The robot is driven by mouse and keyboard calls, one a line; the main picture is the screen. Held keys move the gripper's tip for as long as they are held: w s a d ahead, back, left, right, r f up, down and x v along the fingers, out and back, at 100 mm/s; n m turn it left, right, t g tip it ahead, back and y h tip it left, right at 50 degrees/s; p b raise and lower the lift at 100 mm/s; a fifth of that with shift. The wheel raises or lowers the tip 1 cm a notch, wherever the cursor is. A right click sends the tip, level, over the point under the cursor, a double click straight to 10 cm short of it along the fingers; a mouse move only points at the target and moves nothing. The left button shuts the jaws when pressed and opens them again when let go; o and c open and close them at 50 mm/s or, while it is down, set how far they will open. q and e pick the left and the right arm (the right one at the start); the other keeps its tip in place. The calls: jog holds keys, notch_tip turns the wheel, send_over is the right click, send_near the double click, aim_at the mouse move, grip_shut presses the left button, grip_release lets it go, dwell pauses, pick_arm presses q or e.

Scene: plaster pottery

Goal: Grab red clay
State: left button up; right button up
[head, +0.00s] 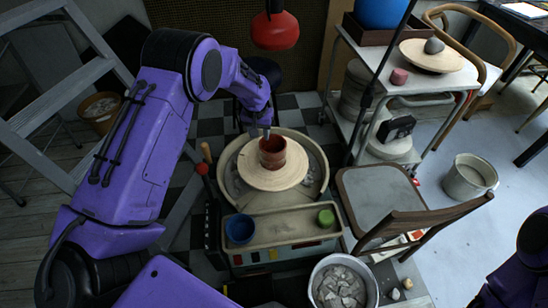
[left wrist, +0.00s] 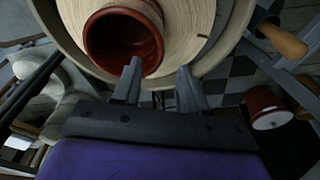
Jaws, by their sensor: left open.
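A red-brown clay pot (head: 272,153), open at the top and hollow, stands on the round pale wheel head (head: 262,180) of the pottery wheel. In the left wrist view the pot (left wrist: 124,38) shows its dark red inside. My left gripper (head: 261,132) is open and empty, close above the pot's far side. In the left wrist view one finger of the gripper (left wrist: 158,68) overlaps the pot's rim and the other is to the right of it; I cannot tell whether they touch. A small reddish clay lump (head: 399,77) lies on the side table. My right gripper is out of view.
The wheel's tray holds a blue bowl (head: 239,229) and a green cup (head: 326,218). A bucket of grey pieces (head: 343,284) stands in front, a wooden chair (head: 385,195) at right. A red lamp (head: 275,30) hangs above. The side table (head: 440,82) bears a grey lump on a round board.

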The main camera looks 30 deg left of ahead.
aim_at(261, 142)
pick_arm(q)
jog(key=f, duration=0.6)
jog(key=shift+w, duration=0.2)
jog(key=shift+d, duration=0.1)
grip_shut()
dwell(0.9)
jog(key=shift+r, duration=0.1)
